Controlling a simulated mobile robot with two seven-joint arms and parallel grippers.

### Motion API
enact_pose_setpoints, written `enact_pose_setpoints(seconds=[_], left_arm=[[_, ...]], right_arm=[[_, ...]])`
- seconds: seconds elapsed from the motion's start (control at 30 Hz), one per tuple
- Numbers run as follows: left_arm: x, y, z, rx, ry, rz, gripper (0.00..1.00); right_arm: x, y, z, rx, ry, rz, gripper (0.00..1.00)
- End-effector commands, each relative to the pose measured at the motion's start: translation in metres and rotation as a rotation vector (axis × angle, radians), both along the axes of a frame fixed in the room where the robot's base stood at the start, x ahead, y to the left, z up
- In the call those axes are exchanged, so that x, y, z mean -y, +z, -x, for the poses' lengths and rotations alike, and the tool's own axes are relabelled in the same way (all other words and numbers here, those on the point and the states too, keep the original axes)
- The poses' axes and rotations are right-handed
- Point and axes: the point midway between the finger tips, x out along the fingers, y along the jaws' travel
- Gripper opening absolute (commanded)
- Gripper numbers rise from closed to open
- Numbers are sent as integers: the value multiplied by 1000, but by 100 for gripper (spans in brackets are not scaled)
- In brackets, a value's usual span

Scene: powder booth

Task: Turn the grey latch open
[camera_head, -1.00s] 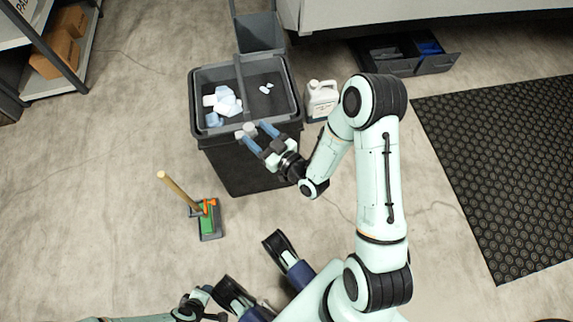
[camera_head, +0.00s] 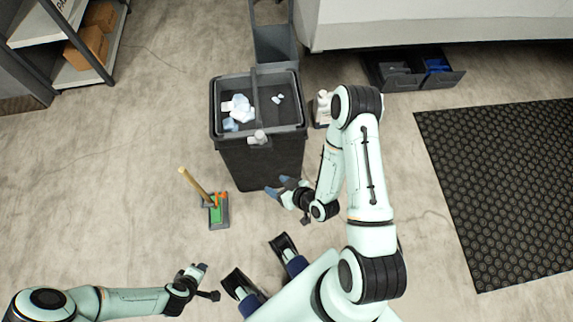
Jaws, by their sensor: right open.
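The grey latch (camera_head: 258,137) sits on the near rim of a dark bin (camera_head: 262,165), at about the middle of that side. My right gripper (camera_head: 279,187) is open and empty, below the latch in the picture and apart from it, close to the bin's lower front. My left gripper (camera_head: 207,278) is at the lower left, far from the bin. Its fingers are small and partly edge-on, so I cannot tell whether they are open.
The bin has two compartments with crumpled pale pieces (camera_head: 238,108) inside. A white jug (camera_head: 323,107) stands right of it, partly behind my arm. A wooden-handled tool (camera_head: 194,187) with a green and orange base stands to the left. A black mat (camera_head: 500,180) lies right.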

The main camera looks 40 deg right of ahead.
Motion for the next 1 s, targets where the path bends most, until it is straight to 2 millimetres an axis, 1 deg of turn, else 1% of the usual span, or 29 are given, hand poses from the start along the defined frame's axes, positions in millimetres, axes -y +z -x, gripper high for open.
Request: enact_pose_setpoints(seconds=[0.03,0.1,0.3,0.5,0.7,0.8,1.0], left_arm=[[0,13,-2,5,0,0,43],[0,23,-4,7,0,0,43],[0,49,-10,16,0,-1,43],[0,71,-16,24,0,0,43],[0,83,-20,28,0,0,43],[0,85,-21,29,0,0,43],[0,85,-21,28,0,0,43]], right_arm=[[-6,2,5,-64,3,-16,60],[-14,-4,16,-159,3,-40,60],[-34,-13,50,-420,-14,-101,60],[-50,-11,81,-641,-41,-150,60],[-60,-7,101,-773,-63,-178,60],[-62,-6,106,-802,-69,-184,60],[-62,-7,108,-814,-72,-186,60]])
